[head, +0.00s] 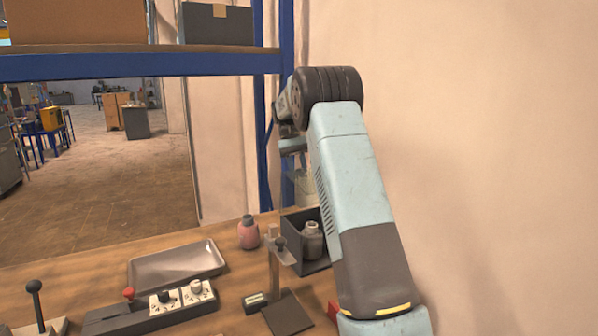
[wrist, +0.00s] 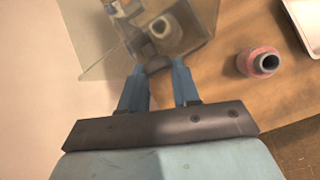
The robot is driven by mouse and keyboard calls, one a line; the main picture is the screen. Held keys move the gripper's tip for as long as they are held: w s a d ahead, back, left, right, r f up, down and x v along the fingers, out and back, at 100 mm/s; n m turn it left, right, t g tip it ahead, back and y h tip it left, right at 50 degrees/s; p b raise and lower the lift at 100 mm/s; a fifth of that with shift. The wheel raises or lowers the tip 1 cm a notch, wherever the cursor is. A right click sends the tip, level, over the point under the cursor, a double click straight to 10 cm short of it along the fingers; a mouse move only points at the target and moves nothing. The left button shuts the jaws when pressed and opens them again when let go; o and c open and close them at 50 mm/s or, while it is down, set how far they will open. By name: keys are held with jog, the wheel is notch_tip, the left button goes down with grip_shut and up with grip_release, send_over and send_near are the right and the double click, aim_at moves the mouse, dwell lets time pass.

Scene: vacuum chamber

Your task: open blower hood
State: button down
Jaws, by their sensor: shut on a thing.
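The blower hood shows in the wrist view as a see-through panel (wrist: 98,45) raised at the left of an open-topped box. My gripper (wrist: 160,68) has its two blue fingers closed around a small dark knob (wrist: 157,66) at the panel's near edge. In the head view the box (head: 318,262) is dark and stands on the bench under my arm. A grey bottle (head: 312,240) stands inside it, and its round mouth shows in the wrist view (wrist: 161,27). In the head view my fingers are mostly hidden behind my wrist, and the hood is hard to make out.
A pink bottle (head: 248,232) stands left of the box. A metal tray (head: 178,266), a switch panel (head: 150,311) and a small stand (head: 287,313) are on the wooden bench. A blue shelf beam (head: 140,64) crosses above. A bare wall is at right.

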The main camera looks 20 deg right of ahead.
jog(key=shift+w+a+f, duration=0.25)
jog(key=shift+a+f, duration=0.05)
jog(key=shift+a, duration=0.15)
jog(key=c, duration=1.1)
grip_release()
jog(key=shift+a, duration=0.15)
jog(key=shift+c, duration=0.2)
jog(key=o, duration=0.3)
jog(key=shift+o, duration=0.2)
jog(key=shift+d+r, duration=0.15)
jog(key=shift+d, duration=0.05)
jog(key=s+r, duration=0.1)
jog(key=r, duration=0.2)
jog(key=s+r, duration=0.2)
jog(key=r, duration=0.1)
jog(key=s+r, duration=0.2)
jog(key=r, duration=0.1)
jog(key=shift+a+r, duration=0.1)
jog(key=shift+a, duration=0.3)
jog(key=s+a+r, duration=0.1)
jog(key=s+r, duration=0.2)
jog(key=s, duration=0.5)
jog(key=shift+s+r, duration=0.3)
jog(key=shift+s, duration=0.05)
